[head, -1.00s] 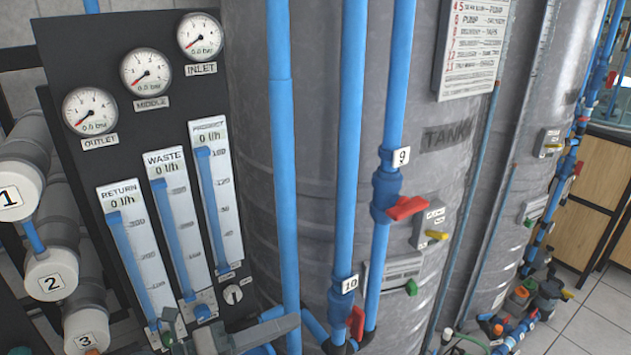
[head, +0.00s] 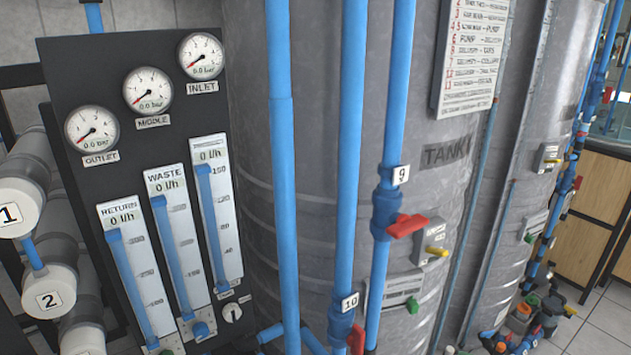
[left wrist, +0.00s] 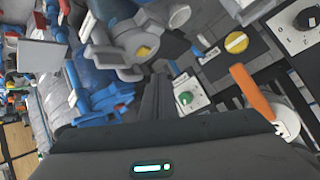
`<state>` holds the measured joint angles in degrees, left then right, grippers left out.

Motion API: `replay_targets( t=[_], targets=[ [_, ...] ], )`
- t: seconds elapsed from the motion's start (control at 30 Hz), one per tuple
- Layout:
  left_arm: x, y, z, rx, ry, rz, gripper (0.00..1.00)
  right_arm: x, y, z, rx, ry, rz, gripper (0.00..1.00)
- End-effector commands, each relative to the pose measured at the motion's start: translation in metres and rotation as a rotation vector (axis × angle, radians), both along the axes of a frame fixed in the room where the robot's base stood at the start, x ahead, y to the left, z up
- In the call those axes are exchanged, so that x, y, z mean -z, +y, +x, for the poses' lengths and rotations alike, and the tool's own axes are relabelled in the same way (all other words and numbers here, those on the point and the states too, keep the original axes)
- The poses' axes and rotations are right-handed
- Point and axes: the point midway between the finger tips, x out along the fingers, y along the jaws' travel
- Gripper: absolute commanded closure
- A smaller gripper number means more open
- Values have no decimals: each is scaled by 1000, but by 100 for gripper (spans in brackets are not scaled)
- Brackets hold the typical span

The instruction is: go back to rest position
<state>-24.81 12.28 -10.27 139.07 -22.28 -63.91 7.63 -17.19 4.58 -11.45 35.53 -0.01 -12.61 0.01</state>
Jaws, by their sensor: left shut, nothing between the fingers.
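My left gripper (left wrist: 157,92) shows in the left wrist view as dark, narrow fingers. They are shut and empty. Its dark body with a small lit display fills the bottom of that view. A blue and grey pipe fitting (left wrist: 130,45) lies beyond the fingertips; I cannot tell how close it is. In the head view the left gripper is not clearly visible at the bottom edge. My right gripper is in neither view.
A dark gauge panel (head: 140,62) stands at the left of the head view, by numbered grey cylinders (head: 48,290). Blue vertical pipes (head: 352,130) with a red-handled valve (head: 407,226) run before a grey tank (head: 250,150). In the left wrist view, an orange lever (left wrist: 255,92) and a yellow knob (left wrist: 236,42) are close by.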

Motion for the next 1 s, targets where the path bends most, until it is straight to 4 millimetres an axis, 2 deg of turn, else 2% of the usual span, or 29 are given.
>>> replay_targets(
  t=[0.03, 0.1, 0.2, 0.4, 0.6, 0.87, 1.0],
  targets=[
    [18, -5, -19, -9, 83, -38, 100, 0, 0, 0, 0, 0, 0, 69],
    [38, -11, -43, -15, 188, -83, 100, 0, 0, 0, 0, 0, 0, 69],
    [58, -21, -72, -13, 305, -132, 100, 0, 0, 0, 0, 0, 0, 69],
    [82, -40, -122, 6, 491, -210, 100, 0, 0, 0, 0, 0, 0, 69],
    [95, -59, -167, 36, 649, -277, 100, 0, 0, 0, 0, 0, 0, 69],
    [152, -60, -151, 32, 659, -270, 100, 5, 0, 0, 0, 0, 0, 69],
    [187, -61, -147, 32, 671, -269, 100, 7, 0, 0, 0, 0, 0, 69]
  ],
)
